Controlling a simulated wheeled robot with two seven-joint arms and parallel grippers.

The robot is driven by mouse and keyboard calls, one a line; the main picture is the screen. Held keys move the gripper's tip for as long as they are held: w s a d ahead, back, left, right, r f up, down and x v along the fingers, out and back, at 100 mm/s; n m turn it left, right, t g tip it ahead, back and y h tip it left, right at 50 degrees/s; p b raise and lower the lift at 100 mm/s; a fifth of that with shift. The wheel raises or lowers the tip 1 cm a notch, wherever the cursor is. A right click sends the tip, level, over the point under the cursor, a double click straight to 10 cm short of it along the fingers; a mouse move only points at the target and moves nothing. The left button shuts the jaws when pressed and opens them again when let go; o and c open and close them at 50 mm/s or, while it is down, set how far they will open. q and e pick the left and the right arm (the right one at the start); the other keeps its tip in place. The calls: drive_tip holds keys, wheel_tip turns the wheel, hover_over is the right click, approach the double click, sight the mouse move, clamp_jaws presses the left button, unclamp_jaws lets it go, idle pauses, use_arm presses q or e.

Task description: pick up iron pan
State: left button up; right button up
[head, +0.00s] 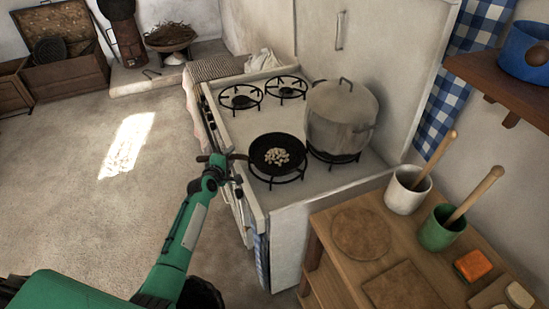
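The iron pan (270,144) is black and round, with several pale pieces in it. It sits level on the front burner of the white stove (250,121), at the side nearer me. Its handle points left, past the stove's front edge. My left gripper (220,162) is at the handle, with a bit of brown showing on its left side. The fingers are too small and dark to tell whether they are closed on the handle. My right gripper is out of view.
A large lidded pot (342,118) stands close to the right of the pan. Two back burners (240,97) are empty. A wooden table (335,262) at front right holds a white crock (405,196) and a green crock (437,232). The floor at left is clear.

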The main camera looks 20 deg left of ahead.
use_arm(q)
clamp_jaws()
drive_tip(key=shift+w+r, duration=0.1)
drive_tip(key=shift+r, duration=0.1)
